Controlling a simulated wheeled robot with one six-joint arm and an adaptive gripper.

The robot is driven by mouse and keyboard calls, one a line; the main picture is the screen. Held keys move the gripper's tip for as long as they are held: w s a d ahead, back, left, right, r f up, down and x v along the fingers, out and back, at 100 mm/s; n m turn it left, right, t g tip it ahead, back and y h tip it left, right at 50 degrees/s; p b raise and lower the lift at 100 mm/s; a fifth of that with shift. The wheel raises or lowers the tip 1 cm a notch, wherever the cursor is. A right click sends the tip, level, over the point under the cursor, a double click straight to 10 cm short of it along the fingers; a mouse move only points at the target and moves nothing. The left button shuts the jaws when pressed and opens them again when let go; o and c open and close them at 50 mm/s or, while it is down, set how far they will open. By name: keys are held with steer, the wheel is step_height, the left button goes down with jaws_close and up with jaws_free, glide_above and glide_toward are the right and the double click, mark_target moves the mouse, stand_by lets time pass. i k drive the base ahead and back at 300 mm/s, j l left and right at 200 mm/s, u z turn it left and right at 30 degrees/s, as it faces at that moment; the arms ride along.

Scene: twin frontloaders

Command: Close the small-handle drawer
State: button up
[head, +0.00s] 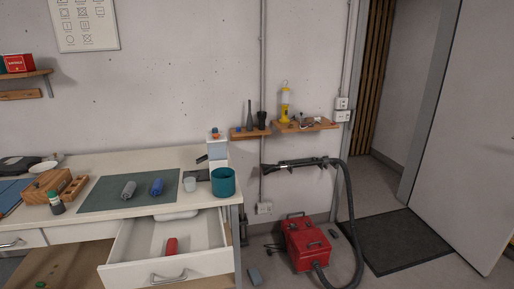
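A white drawer (200,263) under the right end of the workbench is pulled well out. Its front carries a small metal bar handle (168,279). A red cylinder (171,246) lies inside, and a pale rounded object (176,215) sits at its back, partly under the bench top. A second drawer front (30,237) at the left looks shut and has a metal handle (12,243). My gripper is not in the head view.
A red vacuum (304,243) with a black hose (351,220) stands on the floor right of the bench. A dark floor mat (395,240) lies by the door.

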mark_target(137, 259)
steer(key=i+l+u, duration=0.15)
steer(key=u, duration=0.2)
steer(key=i+l+u, duration=0.15)
steer(key=u, duration=0.2)
steer(key=i+l+u, duration=0.2)
steer(key=u, duration=0.15)
